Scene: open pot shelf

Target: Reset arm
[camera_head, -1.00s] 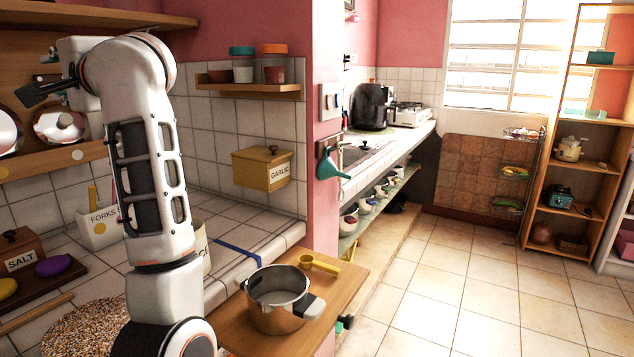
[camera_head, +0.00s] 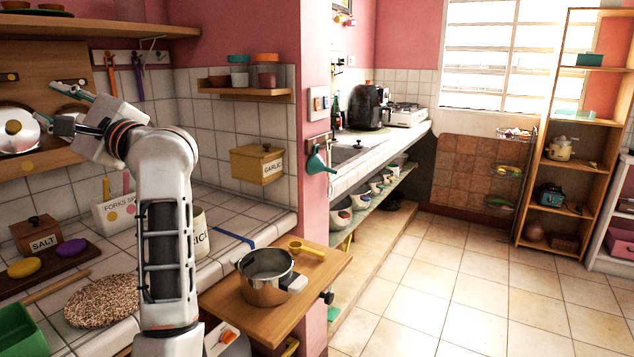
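My white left arm rises from the bottom and bends left at the top, hiding part of the counter. My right gripper is not in view.
A metal pot (camera_head: 266,288) and yellow scoop (camera_head: 307,250) sit on a wooden board (camera_head: 322,276) jutting from the tiled counter. Nearby are a RICE canister (camera_head: 201,236), FORKS box (camera_head: 118,212), SALT box (camera_head: 38,236) and green bin (camera_head: 18,330). The floor at right is clear.

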